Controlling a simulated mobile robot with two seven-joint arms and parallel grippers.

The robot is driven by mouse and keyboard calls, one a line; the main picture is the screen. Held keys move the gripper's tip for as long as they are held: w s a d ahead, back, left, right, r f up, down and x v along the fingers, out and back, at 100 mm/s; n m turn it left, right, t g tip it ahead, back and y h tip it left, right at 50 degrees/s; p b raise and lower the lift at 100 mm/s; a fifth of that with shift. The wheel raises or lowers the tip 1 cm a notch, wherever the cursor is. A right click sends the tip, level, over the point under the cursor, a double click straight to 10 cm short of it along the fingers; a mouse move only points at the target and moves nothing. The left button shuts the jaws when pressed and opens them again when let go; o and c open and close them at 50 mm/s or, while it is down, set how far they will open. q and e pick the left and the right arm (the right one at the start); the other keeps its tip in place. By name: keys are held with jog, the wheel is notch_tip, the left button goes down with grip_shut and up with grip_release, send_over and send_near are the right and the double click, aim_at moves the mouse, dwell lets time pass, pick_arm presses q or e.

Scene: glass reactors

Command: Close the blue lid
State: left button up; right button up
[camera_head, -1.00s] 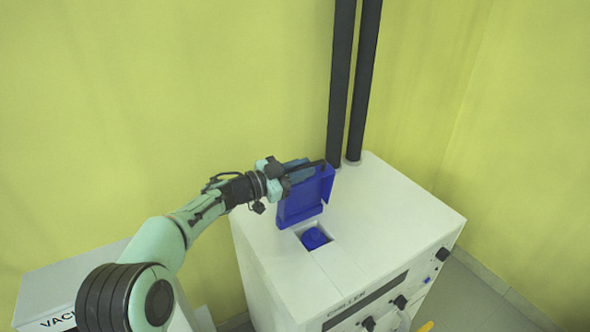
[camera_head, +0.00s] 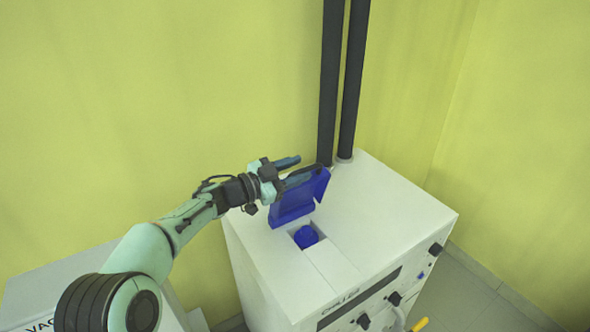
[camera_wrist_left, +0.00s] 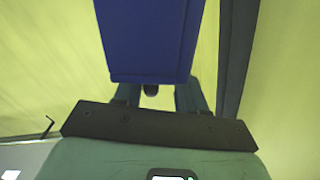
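The blue lid (camera_head: 297,202) stands raised and tilted on top of the white chiller (camera_head: 385,215), at the back edge of a square opening. A round blue cap (camera_head: 306,237) shows in that opening. My left gripper (camera_head: 292,170) is at the lid's upper edge, with its two fingers apart and nothing seen between them. Whether it touches the lid I cannot tell. In the left wrist view the lid (camera_wrist_left: 150,40) covers the middle and hides part of the fingers. My right gripper is not in view.
Two dark vertical pipes (camera_head: 342,80) rise from the chiller's back corner, just right of the lid. Knobs (camera_head: 394,298) are on its front face. Another white box (camera_head: 50,280) is at the lower left. Yellow-green walls stand close behind.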

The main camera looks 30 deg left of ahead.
pick_arm(q)
jog(key=shift+r, duration=0.1)
notch_tip(320, 180, up, 20)
jog(key=p, duration=0.7)
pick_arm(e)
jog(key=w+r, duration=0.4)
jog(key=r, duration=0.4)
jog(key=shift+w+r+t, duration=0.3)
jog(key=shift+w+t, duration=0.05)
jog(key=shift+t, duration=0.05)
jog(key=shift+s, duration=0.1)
